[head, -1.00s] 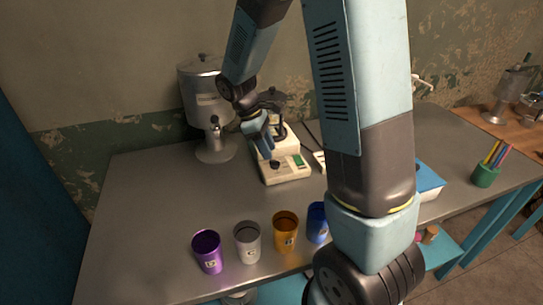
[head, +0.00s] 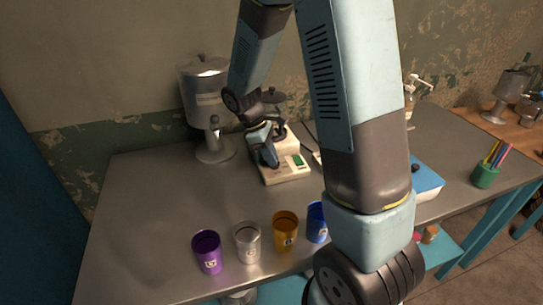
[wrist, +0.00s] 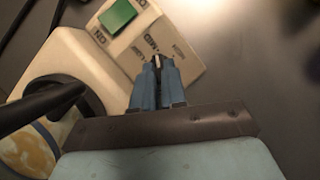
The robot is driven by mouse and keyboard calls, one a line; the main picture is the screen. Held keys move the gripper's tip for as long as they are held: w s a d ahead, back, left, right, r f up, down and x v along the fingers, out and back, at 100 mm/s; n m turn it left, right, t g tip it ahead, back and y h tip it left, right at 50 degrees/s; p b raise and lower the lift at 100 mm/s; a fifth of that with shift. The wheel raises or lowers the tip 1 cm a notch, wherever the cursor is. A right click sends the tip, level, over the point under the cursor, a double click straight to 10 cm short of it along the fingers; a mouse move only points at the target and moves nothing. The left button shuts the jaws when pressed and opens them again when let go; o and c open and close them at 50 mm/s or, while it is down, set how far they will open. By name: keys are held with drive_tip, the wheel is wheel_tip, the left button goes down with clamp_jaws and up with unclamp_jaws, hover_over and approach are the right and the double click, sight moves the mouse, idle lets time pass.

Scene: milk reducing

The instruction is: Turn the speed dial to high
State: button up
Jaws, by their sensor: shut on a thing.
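The cream machine (head: 288,176) stands on the metal table and carries a green switch (head: 298,160) on its front panel. My gripper (head: 270,165) reaches down onto the left part of this panel. In the wrist view, my gripper (wrist: 158,62) is shut on the speed dial, with its fingers close together over the panel. The dial is mostly hidden by the fingers, so its pointing direction cannot be told.
A metal urn (head: 208,105) stands left of the machine. Purple (head: 208,255), silver (head: 247,243), orange (head: 285,232) and blue (head: 316,222) cups line the front edge. A green pencil cup (head: 485,175) is at right. The table's left side is clear.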

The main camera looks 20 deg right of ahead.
clamp_jaws()
drive_tip(key=shift+w+m+g, duration=0.1)
drive_tip(key=shift+m+g, duration=0.2)
drive_tip(key=shift+m, duration=0.5)
drive_tip(key=shift+y, duration=0.3)
drive_tip(key=o, duration=0.6)
unclamp_jaws()
drive_tip(key=shift+r, duration=0.1)
drive_tip(key=v, duration=1.3)
drive_tip(key=shift+w+a+r, duration=0.1)
drive_tip(key=shift+a+r, duration=0.05)
drive_tip(key=shift+r, duration=0.05)
